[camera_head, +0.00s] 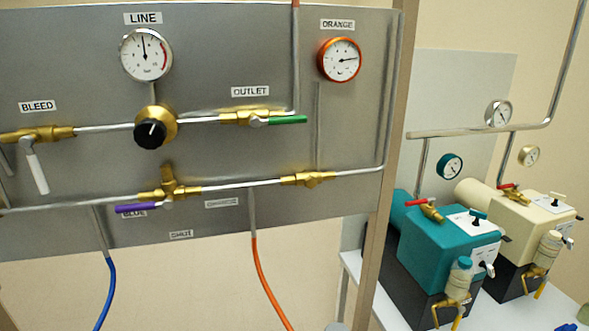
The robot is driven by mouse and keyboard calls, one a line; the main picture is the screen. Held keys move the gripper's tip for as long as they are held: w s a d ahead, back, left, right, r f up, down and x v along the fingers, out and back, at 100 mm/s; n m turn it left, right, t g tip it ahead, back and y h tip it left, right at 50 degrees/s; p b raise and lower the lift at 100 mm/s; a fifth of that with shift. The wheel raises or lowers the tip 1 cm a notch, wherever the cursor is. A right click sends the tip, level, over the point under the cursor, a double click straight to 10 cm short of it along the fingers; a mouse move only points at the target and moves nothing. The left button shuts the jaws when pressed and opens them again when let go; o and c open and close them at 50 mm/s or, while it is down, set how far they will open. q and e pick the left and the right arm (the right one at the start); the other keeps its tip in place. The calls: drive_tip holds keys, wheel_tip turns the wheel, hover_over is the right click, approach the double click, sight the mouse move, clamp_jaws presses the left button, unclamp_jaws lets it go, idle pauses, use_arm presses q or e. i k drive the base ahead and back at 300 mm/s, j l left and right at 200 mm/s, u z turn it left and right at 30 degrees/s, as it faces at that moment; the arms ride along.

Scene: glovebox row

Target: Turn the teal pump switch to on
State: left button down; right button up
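The teal pump (432,252) is a box-shaped unit on a dark base at the right, standing on a white bench. A white plate on its top carries a small black switch (475,221). The plate's markings are too small to read, so I cannot tell the switch's position. A brass valve with a red handle (417,198) sits behind the switch. A bottle with a teal cap (462,275) is at the pump's front. Neither of my grippers is in view.
A cream pump (530,222) with its own black switch stands close on the right. A grey panel (240,70) with gauges, valves and pipes fills the left. A brown post (386,185) stands between panel and pumps. The white bench (500,318) has bare room in front.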

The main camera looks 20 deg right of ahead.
sight(474, 212)
drive_tip(key=l, duration=1.35)
